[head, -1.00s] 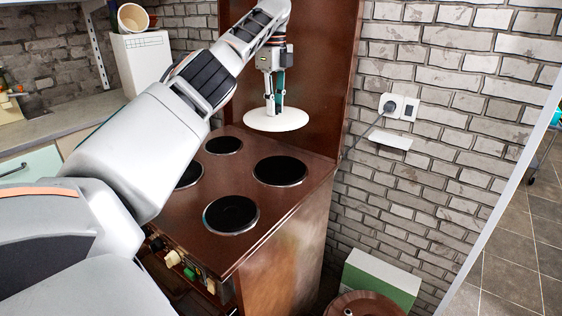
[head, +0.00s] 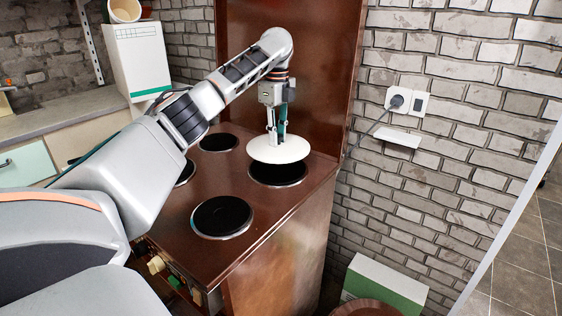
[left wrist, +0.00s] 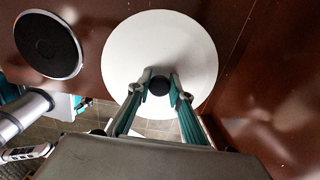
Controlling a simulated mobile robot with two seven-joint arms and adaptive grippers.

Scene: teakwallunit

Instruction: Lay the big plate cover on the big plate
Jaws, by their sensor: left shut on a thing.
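The plate cover (head: 279,150) is a white, shallow round disc with a dark knob on top. My left gripper (head: 277,135) is shut on that knob and holds the cover above the stove's back right burner. In the left wrist view the cover (left wrist: 150,50) shows from above, with the fingertips of the left gripper (left wrist: 160,84) on both sides of the dark knob. I cannot tell how large the gap under the cover is. No big plate shows in either view. My right gripper is not in view.
The brown stove (head: 262,222) has several black burners, with a bare one (head: 222,216) at the front. A brown panel (head: 318,70) rises behind it. A brick wall with a socket (head: 397,100) and small white shelf (head: 397,137) is on the right. A green-and-white box (head: 385,284) stands below.

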